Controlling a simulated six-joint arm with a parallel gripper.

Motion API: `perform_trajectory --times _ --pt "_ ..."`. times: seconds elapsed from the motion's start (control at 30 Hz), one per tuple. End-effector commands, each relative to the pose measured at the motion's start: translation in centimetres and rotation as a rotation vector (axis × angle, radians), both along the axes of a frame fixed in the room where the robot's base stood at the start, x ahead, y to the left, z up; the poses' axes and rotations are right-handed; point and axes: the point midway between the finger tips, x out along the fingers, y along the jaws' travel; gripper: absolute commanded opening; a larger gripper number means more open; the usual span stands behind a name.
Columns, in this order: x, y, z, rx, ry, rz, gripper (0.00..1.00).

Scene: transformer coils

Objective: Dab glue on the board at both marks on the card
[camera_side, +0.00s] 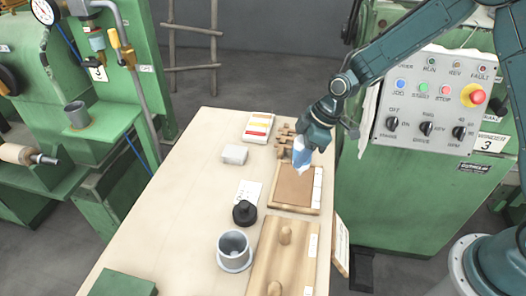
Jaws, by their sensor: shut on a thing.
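My gripper (313,137) is shut on a small blue-and-white bottle (302,156), probably the glue. It holds the bottle with the white end pointing down, over the far part of a brown board (294,188). I cannot tell whether the tip touches the board. The board lies in a shallow wooden tray (293,209) at the table's right side. A white card (250,190) with small dark marks lies left of the tray; the marks are too small to read. No glue on the board can be made out.
A black round-based object (244,213) stands by the card, with a grey cup (234,250) nearer. A wooden board with knobs (283,262) lies in front of the tray. A white block (235,154), a colour-striped sheet (258,128) and wooden pegs (285,138) lie behind.

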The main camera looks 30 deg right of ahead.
Motion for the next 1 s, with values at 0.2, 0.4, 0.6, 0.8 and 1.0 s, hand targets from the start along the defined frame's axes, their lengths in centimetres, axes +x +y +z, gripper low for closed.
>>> perform_trajectory --times 0.2,0.4,0.6,0.8,1.0 --pt "0.0 0.0 -1.6 0.001 0.001 0.000 0.17" --pt "0.0 0.0 -2.4 0.000 0.000 0.000 0.17" --pt "0.0 0.0 -2.7 0.001 -0.001 0.000 0.17" --pt "0.0 0.0 -2.7 0.001 -0.001 0.001 0.17" --pt "0.0 0.0 -2.6 0.001 -0.001 0.001 0.17"
